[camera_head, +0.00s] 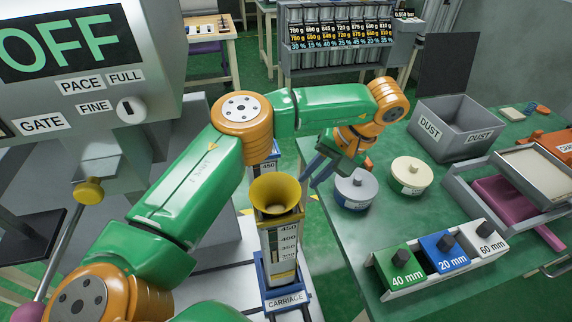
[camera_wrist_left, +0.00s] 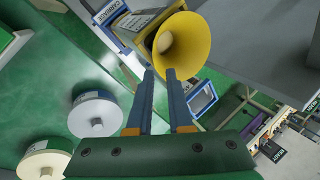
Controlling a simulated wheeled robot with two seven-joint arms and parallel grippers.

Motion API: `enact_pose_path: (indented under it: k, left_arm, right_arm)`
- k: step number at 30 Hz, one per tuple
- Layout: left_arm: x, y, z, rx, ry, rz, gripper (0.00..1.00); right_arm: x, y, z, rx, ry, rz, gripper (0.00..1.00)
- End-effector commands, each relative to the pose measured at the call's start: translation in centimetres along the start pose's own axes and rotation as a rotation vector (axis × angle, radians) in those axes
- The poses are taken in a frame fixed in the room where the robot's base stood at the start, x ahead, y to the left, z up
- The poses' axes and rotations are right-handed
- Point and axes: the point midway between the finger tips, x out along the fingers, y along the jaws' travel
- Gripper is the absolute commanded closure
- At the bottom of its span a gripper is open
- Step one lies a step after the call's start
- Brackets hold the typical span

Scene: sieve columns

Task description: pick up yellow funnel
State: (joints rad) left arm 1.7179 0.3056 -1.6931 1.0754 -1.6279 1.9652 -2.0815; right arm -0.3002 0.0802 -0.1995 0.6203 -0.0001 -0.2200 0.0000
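The yellow funnel (camera_head: 275,192) stands upright, wide mouth up, on top of the graduated column (camera_head: 282,245) on the blue carriage (camera_head: 285,293). In the left wrist view the funnel (camera_wrist_left: 188,48) lies just past my fingertips. My left gripper (camera_head: 309,174) is to the right of the funnel, its blue fingers pointing at the rim. In the left wrist view the gripper (camera_wrist_left: 162,73) shows a gap between its fingers, with nothing held. Whether a fingertip touches the rim I cannot tell. My right gripper is not in view.
On the green table (camera_head: 375,240) stand a grey-lidded round pot (camera_head: 355,190), a cream one (camera_head: 411,174), a rack of labelled mm blocks (camera_head: 440,262) and a grey DUST bin (camera_head: 458,128). A large grey machine (camera_head: 110,80) stands at left. Labelled columns (camera_head: 335,35) stand behind.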

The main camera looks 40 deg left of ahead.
Motion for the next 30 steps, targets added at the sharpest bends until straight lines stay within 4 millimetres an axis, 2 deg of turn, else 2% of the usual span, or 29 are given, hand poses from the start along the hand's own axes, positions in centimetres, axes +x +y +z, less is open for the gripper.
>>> enact_pose_path:
  k: [6, 9, 11, 17, 19, 30]
  left_arm:
    - [3.5, -0.3, 0.8, 0.005, -0.007, 0.001, 0.82]
    - [5.4, -0.1, 0.8, 0.003, -0.005, 0.003, 0.82]
    - [6.0, 0.0, 0.8, 0.003, -0.004, 0.005, 0.82]
    - [6.2, 0.1, 0.8, 0.002, -0.003, 0.006, 0.82]
    - [6.2, 0.1, 0.8, 0.002, -0.003, 0.007, 1.0]
    - [6.2, 0.1, 0.8, 0.002, -0.003, 0.007, 1.0]
  right_arm:
    - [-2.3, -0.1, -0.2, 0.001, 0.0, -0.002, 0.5]
    - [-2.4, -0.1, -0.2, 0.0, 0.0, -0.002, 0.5]
    - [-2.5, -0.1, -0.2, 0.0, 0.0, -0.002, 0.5]
    - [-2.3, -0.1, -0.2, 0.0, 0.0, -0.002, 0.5]
    - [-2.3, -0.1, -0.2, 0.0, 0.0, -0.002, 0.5]
    - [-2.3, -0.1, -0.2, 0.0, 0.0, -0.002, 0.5]
